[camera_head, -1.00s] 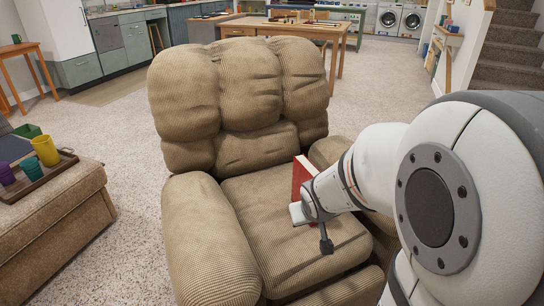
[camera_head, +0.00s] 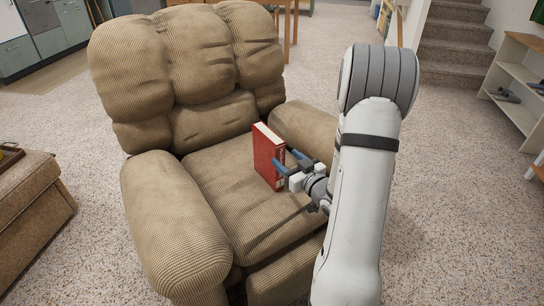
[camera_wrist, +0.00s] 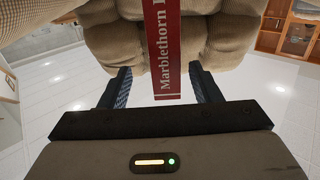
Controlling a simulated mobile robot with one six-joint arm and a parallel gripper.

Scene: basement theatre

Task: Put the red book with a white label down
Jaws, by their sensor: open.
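The red book (camera_head: 265,158) stands upright on the seat of the tan recliner (camera_head: 215,185), near its right armrest. Its white page edges show on top, and a small pale patch shows low on its spine. My gripper (camera_head: 288,160) is open at the book's right side, with blue fingers pointing at the spine. In the wrist view, the red spine (camera_wrist: 167,45) with "Marblethorn" lettering lies between the lines of the two open fingers (camera_wrist: 160,72). The fingers do not press on it there. Whether a fingertip touches the book cannot be told.
The recliner's right armrest (camera_head: 305,130) is close to my gripper, and its tall back (camera_head: 185,70) rises behind the book. A brown ottoman (camera_head: 30,200) stands at the left. A white shelf (camera_head: 520,85) stands at the right. Open carpet lies between.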

